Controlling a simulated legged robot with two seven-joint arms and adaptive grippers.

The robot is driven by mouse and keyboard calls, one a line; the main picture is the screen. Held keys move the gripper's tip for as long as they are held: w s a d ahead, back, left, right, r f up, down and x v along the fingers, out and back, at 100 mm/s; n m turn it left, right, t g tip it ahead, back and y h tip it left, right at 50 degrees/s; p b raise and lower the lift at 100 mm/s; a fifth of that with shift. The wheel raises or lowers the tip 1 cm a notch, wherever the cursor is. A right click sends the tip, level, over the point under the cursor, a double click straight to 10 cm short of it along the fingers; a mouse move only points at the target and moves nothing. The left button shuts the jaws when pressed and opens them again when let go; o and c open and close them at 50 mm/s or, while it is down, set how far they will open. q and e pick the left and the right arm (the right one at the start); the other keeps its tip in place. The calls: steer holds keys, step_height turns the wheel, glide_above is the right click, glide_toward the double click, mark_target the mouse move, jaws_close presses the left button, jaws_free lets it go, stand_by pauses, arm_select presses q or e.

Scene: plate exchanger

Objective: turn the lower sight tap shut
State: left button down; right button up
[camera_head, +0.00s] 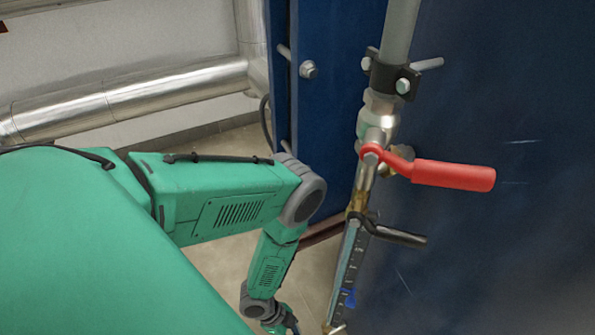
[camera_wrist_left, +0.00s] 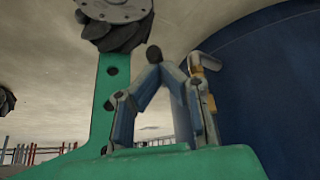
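The sight gauge (camera_head: 347,268), a slim scaled tube with a blue mark, slants down the blue frame in the head view. At its top is the upper sight tap, with a black lever (camera_head: 398,236) pointing right. A metal fitting (camera_head: 336,328) shows at its lower end, cut by the picture edge; the lower tap's lever is not clear there. My right gripper is unseen.
A red-handled valve (camera_head: 452,174) sits above the gauge on the grey pipe (camera_head: 399,35). The blue plate (camera_head: 500,250) borders the gauge on the right. A silver pipe (camera_head: 125,99) runs along the back wall. Floor shows between my arm and the gauge.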

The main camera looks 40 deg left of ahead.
arm_select(q)
steer(key=shift+d+f, duration=0.1)
steer(key=shift+d, duration=0.3)
steer(key=shift+s+a+f, duration=0.15)
steer(key=shift+a+f, duration=0.05)
steer(key=shift+a, duration=0.1)
arm_select(e)
steer(key=shift+d+f, duration=0.2)
steer(key=shift+f, duration=0.1)
steer(key=shift+d, duration=0.1)
